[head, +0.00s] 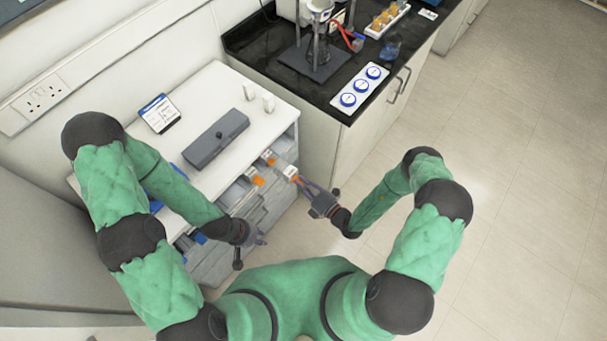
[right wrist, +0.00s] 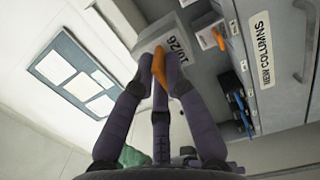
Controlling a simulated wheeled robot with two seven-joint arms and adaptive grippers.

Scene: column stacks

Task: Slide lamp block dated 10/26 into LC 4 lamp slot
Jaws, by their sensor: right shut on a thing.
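My right gripper (head: 300,181) is shut on a white lamp block (head: 290,172) with orange on it, held at the front of the cabinet. In the right wrist view, the fingertips (right wrist: 160,68) pinch the orange part of the lamp block (right wrist: 170,42), and its printed label reads 10/26, turned in the picture. Other orange-and-white blocks (head: 258,181) show behind it at the cabinet front. I cannot read an LC 4 marking, and cannot tell whether the held block touches a slot. My left gripper (head: 262,240) is low by the cabinet's near end; its finger opening is unclear.
A grey case (head: 216,140) lies on the white cabinet top (head: 190,107), with a small sign (head: 159,113) behind it. A grey drawer labelled NEW COLUMNS (right wrist: 262,50) stands beside the held block. A black-topped bench (head: 262,42) is at back right. Floor at right is clear.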

